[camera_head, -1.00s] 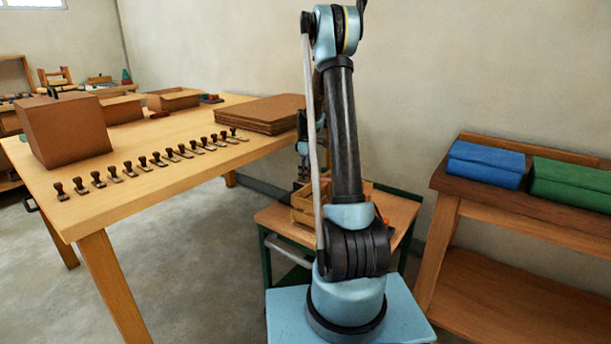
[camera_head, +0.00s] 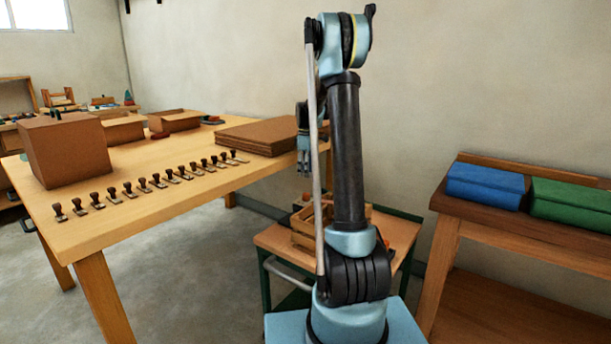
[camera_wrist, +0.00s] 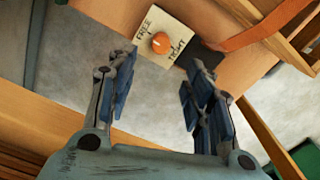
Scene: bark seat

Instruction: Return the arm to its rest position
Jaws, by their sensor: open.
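My arm stands upright in the middle of the head view, on my light-blue base. My gripper (camera_head: 304,165) shows partly behind the arm, above the small cart and near the right end of the long table. In the wrist view my gripper (camera_wrist: 162,75) has its two fingers spread well apart, with nothing between them.
A wooden crate (camera_head: 307,225) sits on the small cart (camera_head: 275,239). The long table (camera_head: 110,229) holds a cardboard box (camera_head: 66,153), a row of several stamps and a cardboard stack (camera_head: 257,136). A bench at right carries blue (camera_head: 485,187) and green (camera_head: 570,206) bundles.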

